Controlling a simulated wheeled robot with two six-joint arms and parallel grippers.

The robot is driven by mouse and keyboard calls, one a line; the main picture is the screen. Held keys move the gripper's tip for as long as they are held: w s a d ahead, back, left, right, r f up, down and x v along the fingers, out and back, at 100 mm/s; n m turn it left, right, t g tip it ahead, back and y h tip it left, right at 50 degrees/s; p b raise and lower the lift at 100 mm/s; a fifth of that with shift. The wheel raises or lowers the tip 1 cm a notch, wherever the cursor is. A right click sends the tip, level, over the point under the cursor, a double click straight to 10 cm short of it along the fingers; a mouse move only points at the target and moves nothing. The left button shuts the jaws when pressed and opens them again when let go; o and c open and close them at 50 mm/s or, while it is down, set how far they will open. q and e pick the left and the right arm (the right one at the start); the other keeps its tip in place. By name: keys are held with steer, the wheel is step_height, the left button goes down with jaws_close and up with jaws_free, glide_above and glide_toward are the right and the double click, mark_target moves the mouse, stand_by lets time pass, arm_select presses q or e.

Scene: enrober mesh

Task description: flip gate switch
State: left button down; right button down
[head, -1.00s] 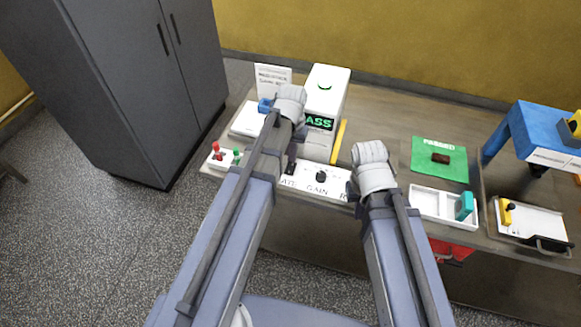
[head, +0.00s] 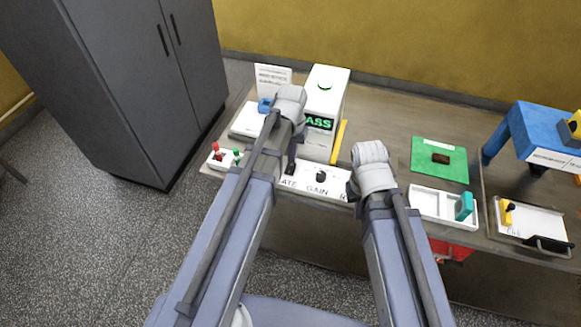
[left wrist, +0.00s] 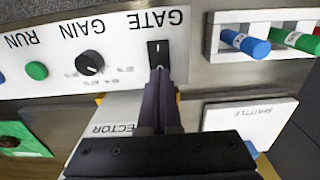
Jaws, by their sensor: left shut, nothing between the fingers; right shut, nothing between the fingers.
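The gate switch (left wrist: 158,50) is a small black plate on the white control panel (left wrist: 120,42), beside the upside-down word GATE in the left wrist view. My left gripper (left wrist: 160,75) is shut and empty. Its fingertips are at the lower edge of the switch and cover part of it. I cannot tell whether they touch it or which way the lever sits. In the head view the panel (head: 318,189) lies between my arms, with the left arm partly over GATE. My right gripper (head: 351,188) is at the panel's right end, mostly hidden by its own arm.
A black gain knob (left wrist: 90,63) and green run button (left wrist: 37,71) share the panel. A rack with blue (left wrist: 245,43) and green handles stands beside it. A white box with a green display (head: 320,122) stands behind. A white tray (head: 429,203) lies further right.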

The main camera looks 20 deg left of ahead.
mark_target(293, 166)
arm_select(q)
steer(key=shift+f+b, duration=0.9)
steer(key=shift+f, duration=0.05)
stand_by(0.8)
steer(key=shift+r, duration=0.1)
step_height(293, 166, up, 7)
steer(key=p, duration=0.7)
steer(key=shift+s+d, duration=0.2)
steer(key=s+d+f+m+y+b, duration=0.1)
steer(key=s+d+f+m+b, duration=0.1)
steer(key=s+d, duration=0.8)
steer(key=s+m, duration=0.1)
steer(key=s, duration=0.3)
stand_by(0.4)
